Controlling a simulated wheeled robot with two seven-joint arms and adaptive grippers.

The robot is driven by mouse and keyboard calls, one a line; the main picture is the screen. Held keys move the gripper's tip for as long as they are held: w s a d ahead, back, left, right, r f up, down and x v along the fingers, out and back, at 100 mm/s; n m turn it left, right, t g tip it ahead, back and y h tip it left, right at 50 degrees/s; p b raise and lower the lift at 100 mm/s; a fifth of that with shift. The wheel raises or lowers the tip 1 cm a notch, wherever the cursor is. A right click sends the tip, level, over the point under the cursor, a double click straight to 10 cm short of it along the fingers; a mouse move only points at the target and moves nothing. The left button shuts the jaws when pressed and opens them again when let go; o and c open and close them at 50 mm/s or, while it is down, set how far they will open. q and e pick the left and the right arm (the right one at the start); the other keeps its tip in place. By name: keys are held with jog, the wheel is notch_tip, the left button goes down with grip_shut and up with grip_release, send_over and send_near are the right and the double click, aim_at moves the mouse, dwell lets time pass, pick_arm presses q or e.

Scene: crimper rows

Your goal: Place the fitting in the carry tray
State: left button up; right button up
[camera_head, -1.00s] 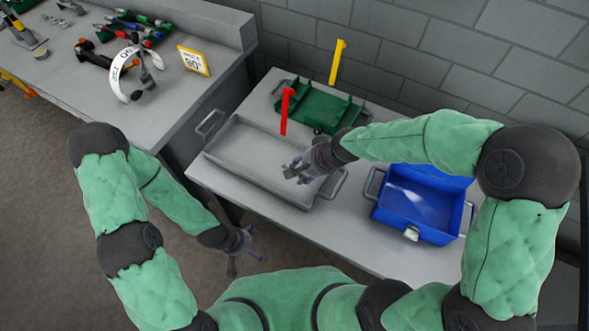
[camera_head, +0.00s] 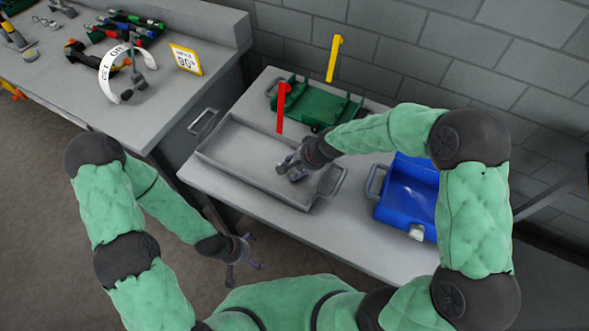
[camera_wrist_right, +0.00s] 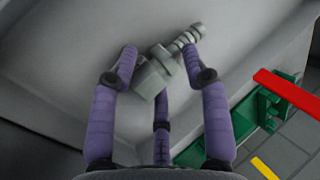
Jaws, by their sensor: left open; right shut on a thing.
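The fitting (camera_wrist_right: 165,70) is a grey metal piece with a hexagonal body and a ribbed stem. My right gripper (camera_wrist_right: 160,75) is shut on it, with purple fingers around the body. In the head view my right gripper (camera_head: 288,172) is over the right half of the grey carry tray (camera_head: 235,155), and the fitting can hardly be made out there. The tray's pale floor shows behind the fitting in the wrist view; I cannot tell whether they touch. My left gripper (camera_head: 243,264) is open and empty, low in front of the table, away from the tray.
A green rack (camera_head: 325,108) with a red upright (camera_head: 281,108) and a yellow upright (camera_head: 333,58) stands behind the tray. An open blue box (camera_head: 405,200) is to the right. A side bench (camera_head: 150,110) at left holds tools, a gauge and a yellow sign.

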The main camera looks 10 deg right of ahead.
jog(key=shift+r, duration=0.1)
jog(key=o, duration=1.3)
jog(key=shift+r, duration=0.1)
jog(key=p+v, duration=0.4)
jog(key=v, duration=0.7)
jog(key=shift+s+r, duration=0.2)
jog(key=shift+r, duration=0.15)
jog(key=shift+d, duration=0.15)
